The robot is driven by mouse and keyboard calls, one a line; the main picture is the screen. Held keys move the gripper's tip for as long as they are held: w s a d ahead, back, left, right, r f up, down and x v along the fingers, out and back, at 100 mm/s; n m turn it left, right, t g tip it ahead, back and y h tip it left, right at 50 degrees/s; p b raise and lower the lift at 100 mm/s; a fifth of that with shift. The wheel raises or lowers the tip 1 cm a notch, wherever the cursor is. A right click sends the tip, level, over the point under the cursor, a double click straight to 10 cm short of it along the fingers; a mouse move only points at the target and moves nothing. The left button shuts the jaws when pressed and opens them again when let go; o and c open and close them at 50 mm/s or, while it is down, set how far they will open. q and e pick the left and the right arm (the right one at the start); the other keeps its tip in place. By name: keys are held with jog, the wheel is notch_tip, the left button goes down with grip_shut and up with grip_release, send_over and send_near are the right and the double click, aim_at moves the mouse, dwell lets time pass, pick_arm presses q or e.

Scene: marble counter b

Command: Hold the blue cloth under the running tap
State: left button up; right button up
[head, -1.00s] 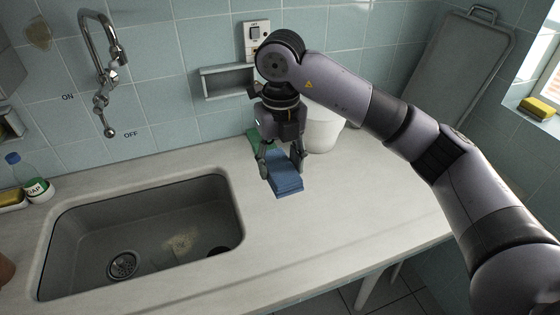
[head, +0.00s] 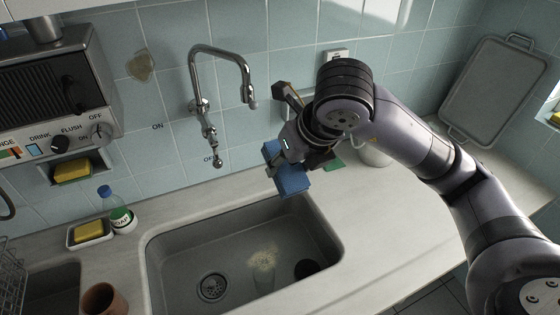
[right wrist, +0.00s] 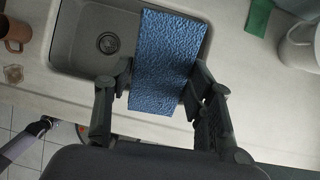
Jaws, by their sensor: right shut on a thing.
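The blue cloth (head: 292,180) is a folded pad held in my right gripper (head: 285,165), above the back right corner of the sink (head: 330,240). In the right wrist view the cloth (right wrist: 166,55) lies between the two fingers of the gripper (right wrist: 160,82) and covers part of the sink (right wrist: 75,60). The chrome tap (head: 222,52) is on the wall; its spout tip ends left of and above the cloth. Its lever (head: 209,135) hangs down with its end beside the OFF label. No water stream is visible.
A green cloth (head: 333,164) and a white pot (head: 375,153) stand right of my gripper. A soap bottle (head: 120,212) and a yellow sponge in a dish (head: 90,231) are left of the sink. A brown cup (head: 103,300) is at front left.

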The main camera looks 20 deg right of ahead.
aim_at(276, 148)
jog(key=shift+w+d+f, duration=0.1)
jog(key=shift+w+d, duration=0.3)
jog(key=shift+w, duration=0.15)
jog(key=shift+w+f, duration=0.1)
jog(key=shift+w, duration=0.3)
jog(key=w, duration=0.1)
jog(key=w+a, duration=0.1)
jog(key=shift+w+f, duration=0.25)
jog(key=shift+w, duration=0.05)
jog(key=shift+w+a+f, duration=0.1)
jog(key=shift+w+f, duration=0.05)
jog(key=shift+w, duration=0.65)
pick_arm(q)
jog(key=shift+s+d+f+b, duration=0.15)
jog(key=shift+d+b, duration=0.1)
jog(key=shift+d, duration=0.3)
jog(key=shift+s+d+f+b, duration=0.1)
jog(key=shift+d+f+b, duration=0.1)
jog(key=shift+d, duration=0.3)
pick_arm(e)
jog(key=w+a+f, duration=0.1)
jog(key=w, duration=0.6)
jog(key=shift+w+f, duration=0.2)
jog(key=shift+f, duration=0.1)
jog(key=shift+a, duration=0.1)
